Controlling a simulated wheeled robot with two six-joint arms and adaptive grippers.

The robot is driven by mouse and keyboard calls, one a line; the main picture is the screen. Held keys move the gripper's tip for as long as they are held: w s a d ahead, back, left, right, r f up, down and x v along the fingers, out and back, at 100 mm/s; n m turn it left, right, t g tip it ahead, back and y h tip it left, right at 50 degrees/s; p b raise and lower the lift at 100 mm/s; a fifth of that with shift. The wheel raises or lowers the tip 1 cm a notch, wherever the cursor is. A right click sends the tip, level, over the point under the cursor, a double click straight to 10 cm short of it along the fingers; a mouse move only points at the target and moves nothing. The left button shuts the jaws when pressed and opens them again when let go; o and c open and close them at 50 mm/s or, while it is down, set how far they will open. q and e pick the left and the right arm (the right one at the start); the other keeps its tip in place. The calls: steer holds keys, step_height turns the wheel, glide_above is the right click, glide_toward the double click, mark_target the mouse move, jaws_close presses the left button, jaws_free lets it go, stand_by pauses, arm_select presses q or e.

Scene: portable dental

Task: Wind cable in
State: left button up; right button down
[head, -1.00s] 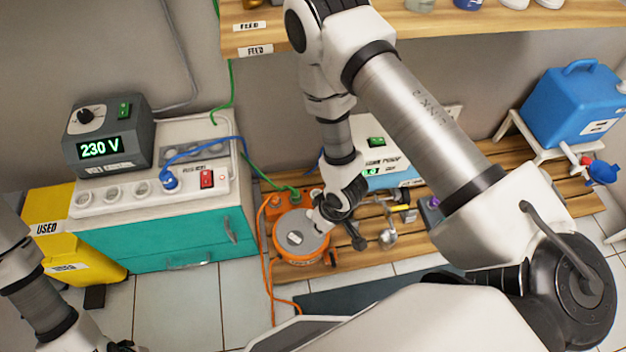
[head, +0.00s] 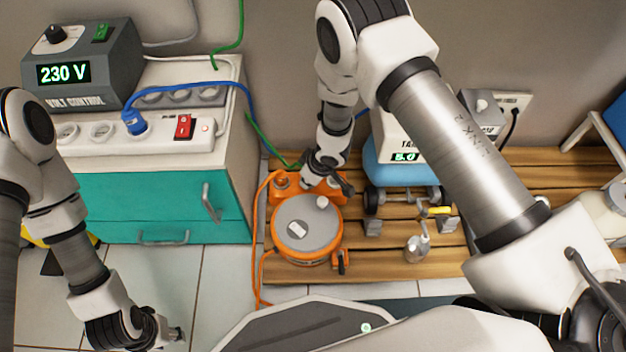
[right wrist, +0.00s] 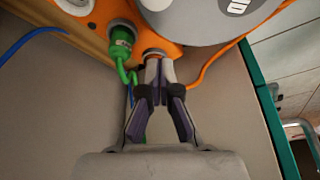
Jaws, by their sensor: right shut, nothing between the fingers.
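The cable reel (head: 300,222) is an orange drum with a grey disc top, a pale knob (head: 322,202) and a label. It stands on the wooden slats, and its orange cable (head: 262,215) runs down its left side to the floor. Behind it is an orange socket box (head: 283,186), with a green plug (right wrist: 121,42) in it in the right wrist view. My right gripper (right wrist: 158,62) is shut and empty, its tips at the box's orange face beside the plug; contact is unclear. My left gripper (head: 176,334) is low at left, away from the reel; its fingers are too small to read.
A white socket strip (head: 85,140) with a blue plug (head: 134,122) and a red switch sits on the teal cabinet (head: 170,205) at left. A blue tank unit (head: 400,170) and small metal parts (head: 418,245) stand right of the reel. Tiled floor lies in front.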

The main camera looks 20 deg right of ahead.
mark_target(309, 198)
steer(key=b+x, duration=0.2)
steer(key=x, duration=0.2)
steer(key=shift+f, duration=0.35)
steer(key=s+d+b, duration=0.2)
steer(key=shift+s, duration=0.3)
steer(key=shift+s+d+r, duration=0.15)
steer(key=shift+s+d, duration=0.05)
steer(key=shift+s, duration=0.05)
arm_select(q)
step_height(309, 198, down, 5)
steer(key=shift+w+f, duration=0.1)
arm_select(e)
steer(key=shift+s+r, duration=0.1)
steer(key=shift+r, duration=0.05)
arm_select(q)
steer(key=shift+a, duration=0.15)
arm_select(e)
steer(key=shift+d, duration=0.1)
